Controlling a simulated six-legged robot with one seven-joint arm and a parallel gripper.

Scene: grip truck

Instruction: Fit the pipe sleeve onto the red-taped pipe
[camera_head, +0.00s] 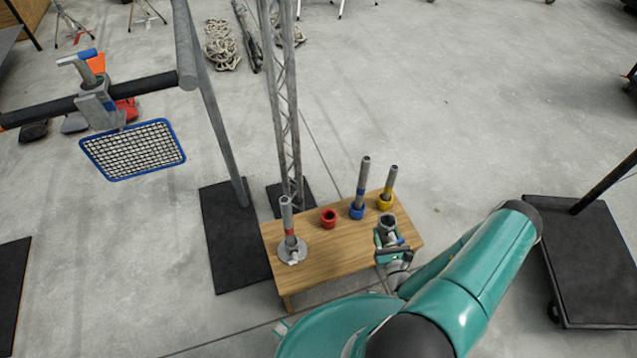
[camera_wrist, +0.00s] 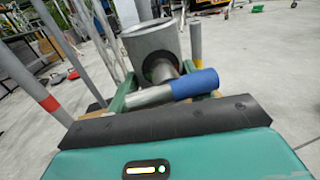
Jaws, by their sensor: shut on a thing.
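The pipe sleeve (camera_head: 388,220) is a short, wide grey tube with a side stub ending in a blue grip. My gripper (camera_head: 391,244) is shut on it above the table's right end. In the wrist view the sleeve (camera_wrist: 150,46) stands beyond my green fingers, its blue grip to the right. The red-taped pipe (camera_head: 287,217) stands upright at the table's left end, with a round grey flange around its foot. It also shows in the wrist view at the left (camera_wrist: 30,78), apart from the sleeve. How the fingers touch the stub is partly hidden.
On the wooden table (camera_head: 330,262) stand a red ring (camera_head: 329,218), a blue-taped pipe (camera_head: 361,180) and a yellow-taped pipe (camera_head: 391,180). A lattice truss (camera_head: 290,110) rises behind the table. A grey post (camera_head: 222,130) stands at left. The table's middle front is clear.

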